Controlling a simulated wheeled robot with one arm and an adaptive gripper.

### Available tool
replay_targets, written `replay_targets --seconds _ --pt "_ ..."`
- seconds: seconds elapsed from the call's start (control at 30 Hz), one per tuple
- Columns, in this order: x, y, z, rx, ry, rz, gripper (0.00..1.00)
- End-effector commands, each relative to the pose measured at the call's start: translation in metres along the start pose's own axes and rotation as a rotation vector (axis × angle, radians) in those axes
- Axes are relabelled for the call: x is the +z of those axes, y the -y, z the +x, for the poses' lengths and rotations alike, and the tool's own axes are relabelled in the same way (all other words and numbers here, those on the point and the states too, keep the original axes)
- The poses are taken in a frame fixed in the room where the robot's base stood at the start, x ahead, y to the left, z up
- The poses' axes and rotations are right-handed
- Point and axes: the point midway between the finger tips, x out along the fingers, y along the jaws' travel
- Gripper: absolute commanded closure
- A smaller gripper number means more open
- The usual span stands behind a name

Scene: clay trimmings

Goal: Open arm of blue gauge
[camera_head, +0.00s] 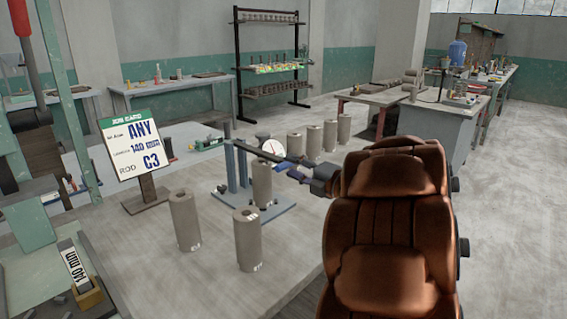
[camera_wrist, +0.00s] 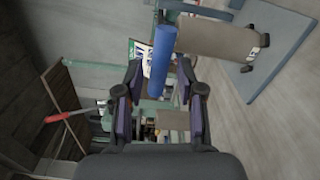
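The blue gauge (camera_head: 231,165) stands on the bench, with upright posts on a blue-grey base plate (camera_head: 280,210), which also shows in the wrist view (camera_wrist: 288,48). Its arm (camera_head: 252,149) lies level with a round white dial (camera_head: 273,149) over a clay cylinder (camera_head: 262,186). That cylinder stands upright on the base and also shows in the wrist view (camera_wrist: 215,40). Contact cannot be told.
Two clay cylinders (camera_head: 184,220) (camera_head: 248,240) stand in front of the gauge, and several (camera_head: 330,135) stand in a row behind. A job card (camera_head: 137,145) stands at left. A 140 mm block (camera_head: 75,268) sits at the near left.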

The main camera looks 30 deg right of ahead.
Motion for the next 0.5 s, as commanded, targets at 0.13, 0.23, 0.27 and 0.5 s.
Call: replay_targets --seconds 0.13,0.23,0.27,0.5 --pt "-0.001 0.000 0.018 0.000 -0.003 0.002 0.62" --pt "-0.001 0.000 0.029 0.001 -0.003 0.001 0.62" --pt "-0.001 0.000 0.031 0.001 -0.003 0.001 0.62" --pt "0.000 0.000 0.043 0.000 -0.001 0.000 0.62"
